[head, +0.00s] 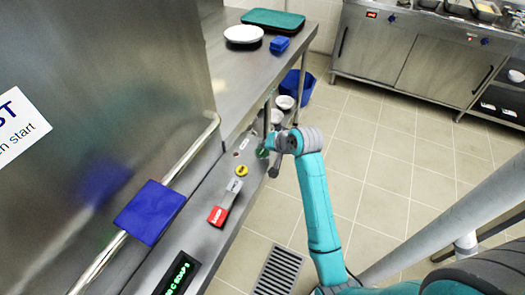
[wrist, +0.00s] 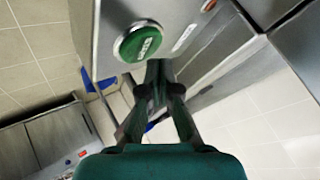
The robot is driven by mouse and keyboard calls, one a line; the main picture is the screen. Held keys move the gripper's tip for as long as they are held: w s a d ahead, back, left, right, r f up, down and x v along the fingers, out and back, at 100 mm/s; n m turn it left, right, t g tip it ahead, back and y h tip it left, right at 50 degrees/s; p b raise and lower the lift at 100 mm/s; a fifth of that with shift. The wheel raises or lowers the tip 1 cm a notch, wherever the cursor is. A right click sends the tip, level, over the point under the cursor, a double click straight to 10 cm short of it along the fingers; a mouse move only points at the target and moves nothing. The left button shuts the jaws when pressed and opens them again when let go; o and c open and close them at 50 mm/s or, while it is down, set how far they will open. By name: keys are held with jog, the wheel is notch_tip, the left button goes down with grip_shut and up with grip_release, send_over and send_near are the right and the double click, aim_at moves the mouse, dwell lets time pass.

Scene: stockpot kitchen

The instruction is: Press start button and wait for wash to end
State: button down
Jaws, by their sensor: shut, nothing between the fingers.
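The round green button (wrist: 137,42) has a white label and a metal ring, and sits on the steel control panel (wrist: 185,20). In the head view the green button (head: 262,153) is at the far end of the panel, partly hidden by my gripper (head: 270,146). In the wrist view my gripper (wrist: 158,72) is shut and empty, its fingertips close beside the button's edge. I cannot tell whether they touch the panel. A display (head: 180,274) at the near end of the panel shows green text, cut off by the frame.
A yellow button (head: 242,170) and a red switch (head: 217,215) share the panel. A steel hood (head: 130,90) with a blue-gripped handle (head: 150,212) stands at left. A counter (head: 225,85) holds white plates (head: 243,34). Tiled floor (head: 390,160) is clear at right.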

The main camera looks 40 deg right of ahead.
aim_at(265, 152)
jog(key=shift+f, duration=0.15)
dwell(0.7)
jog(key=shift+f, duration=0.25)
jog(key=shift+f, duration=0.55)
dwell(0.8)
jog(key=shift+r, duration=0.95)
jog(key=shift+r, duration=0.1)
jog(key=shift+r, duration=2.4)
jog(key=shift+s, duration=0.15)
